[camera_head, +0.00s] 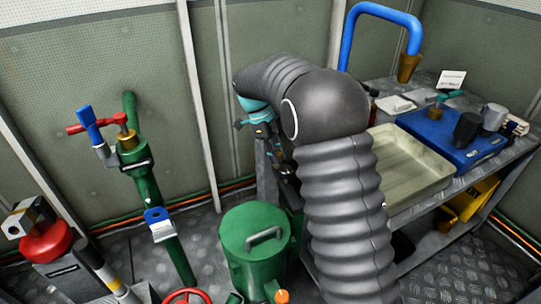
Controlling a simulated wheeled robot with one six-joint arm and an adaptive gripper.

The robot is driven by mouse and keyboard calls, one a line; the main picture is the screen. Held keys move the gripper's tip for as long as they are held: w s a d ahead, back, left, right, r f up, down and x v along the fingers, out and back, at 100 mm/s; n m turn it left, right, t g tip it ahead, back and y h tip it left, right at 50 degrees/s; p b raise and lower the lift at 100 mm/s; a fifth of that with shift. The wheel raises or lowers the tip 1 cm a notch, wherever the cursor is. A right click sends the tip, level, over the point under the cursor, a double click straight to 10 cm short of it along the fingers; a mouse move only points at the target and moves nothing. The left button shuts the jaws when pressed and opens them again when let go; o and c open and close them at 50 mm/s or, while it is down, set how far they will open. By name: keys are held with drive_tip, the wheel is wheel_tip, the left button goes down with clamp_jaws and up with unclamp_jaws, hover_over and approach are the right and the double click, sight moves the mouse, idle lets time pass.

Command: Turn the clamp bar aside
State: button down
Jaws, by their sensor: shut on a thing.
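My gripper (279,166) points down in the middle of the view, behind the green canister and largely hidden by my dark grey ribbed arm. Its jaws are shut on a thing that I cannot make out. I cannot pick out the clamp bar for certain; the area at the fingertips is dark and partly covered by my arm. A grey upright post (266,180) stands just left of the fingers. The green canister (248,262), with a grey handle (264,237) on its lid, stands in front of the gripper, and an orange knob (282,296) shows at its lower right.
At the left, a green pipe (146,190) carries a red and blue valve handle (92,127). A red-capped unit (46,242) stands at lower left. At the right, a bench holds a cream tray (405,165) and a blue case (448,138). A blue hooped pipe (383,10) rises behind.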

drive_tip(key=shift+d, duration=0.15)
drive_tip(key=shift+s, duration=0.1)
drive_tip(key=c, duration=1)
unclamp_jaws()
drive_tip(key=v, duration=1.2)
